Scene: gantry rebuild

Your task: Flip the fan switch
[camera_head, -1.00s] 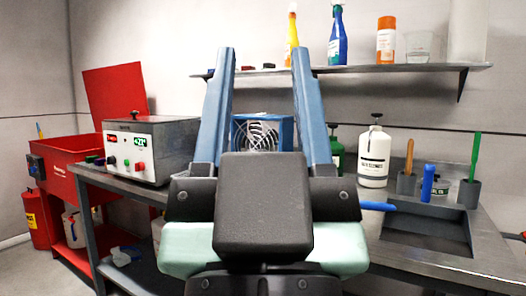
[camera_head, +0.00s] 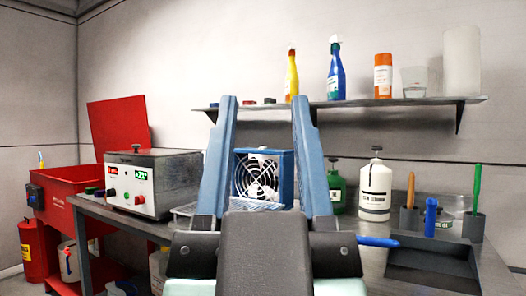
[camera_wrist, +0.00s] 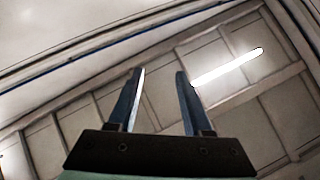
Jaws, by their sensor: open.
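The fan (camera_head: 262,177) is a blue square box with a wire grille in front, standing at the back of the bench. It shows between the two blue fingers of my gripper (camera_head: 262,104) in the head view. I cannot make out its switch. My gripper is open and empty, its fingers pointing up and wide apart. In the wrist view my gripper (camera_wrist: 158,72) faces the ceiling, with nothing between the fingers.
A grey metal unit (camera_head: 175,180) with coloured knobs stands on the bench (camera_head: 400,262) to the left. A green bottle (camera_head: 337,190) and a white bottle (camera_head: 375,192) stand right of the fan. A shelf (camera_head: 400,102) with bottles hangs above. A red parts washer (camera_head: 62,185) is far left.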

